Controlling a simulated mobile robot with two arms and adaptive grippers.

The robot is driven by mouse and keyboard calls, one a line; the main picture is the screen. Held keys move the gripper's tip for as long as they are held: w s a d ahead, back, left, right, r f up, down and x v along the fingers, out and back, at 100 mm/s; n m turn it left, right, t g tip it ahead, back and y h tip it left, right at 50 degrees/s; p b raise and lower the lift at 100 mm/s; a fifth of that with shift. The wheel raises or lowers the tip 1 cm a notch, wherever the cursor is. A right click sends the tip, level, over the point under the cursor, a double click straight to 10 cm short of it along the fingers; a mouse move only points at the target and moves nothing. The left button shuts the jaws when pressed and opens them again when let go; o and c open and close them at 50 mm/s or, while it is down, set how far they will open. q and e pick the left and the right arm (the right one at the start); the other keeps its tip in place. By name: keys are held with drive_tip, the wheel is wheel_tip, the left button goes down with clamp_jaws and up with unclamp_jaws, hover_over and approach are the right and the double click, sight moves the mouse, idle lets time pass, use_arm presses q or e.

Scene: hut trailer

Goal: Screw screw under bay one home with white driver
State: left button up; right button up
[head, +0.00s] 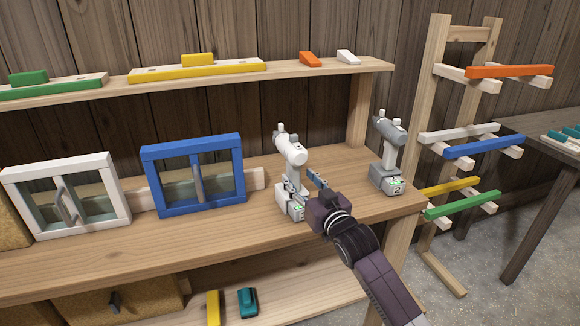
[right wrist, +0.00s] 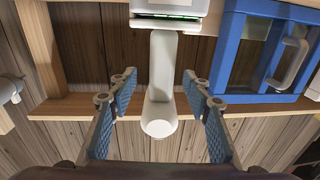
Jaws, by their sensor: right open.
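The white driver (head: 291,150) stands upright on the wooden bench (head: 340,205), on its battery base with a green light. In the right wrist view its pale handle (right wrist: 163,75) shows upside down between the fingers. My right gripper (head: 318,180) is open, close to the right side of the white driver in the head view. In the right wrist view its blue-padded fingers (right wrist: 158,88) stand to either side of the handle, with gaps. I cannot make out a screw or a bay one mark. My left gripper is not in view.
A grey driver (head: 388,140) marked 2 stands to the right. A blue-framed window (head: 195,207) and a white-framed one (head: 80,228) stand left. An upper shelf (head: 375,67) holds coloured blocks. A rack (head: 433,110) with coloured bars stands right.

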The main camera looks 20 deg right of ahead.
sight(296, 175)
drive_tip(key=shift+w+a+r+p, duration=0.2)
drive_tip(key=shift+w+r+p, duration=0.15)
drive_tip(key=shift+w, duration=0.4)
drive_tip(key=w, duration=0.2)
drive_tip(key=shift+w+a+f, duration=0.15)
drive_tip(key=shift+w+a, duration=0.05)
drive_tip(key=shift+w, duration=0.45)
drive_tip(key=shift+w+a, duration=0.1)
drive_tip(key=shift+w, duration=0.1)
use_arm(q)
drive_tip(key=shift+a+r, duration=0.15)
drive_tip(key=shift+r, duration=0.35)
use_arm(e)
clamp_jaws()
drive_tip(key=shift+w+r, duration=0.1)
drive_tip(key=shift+r, duration=0.15)
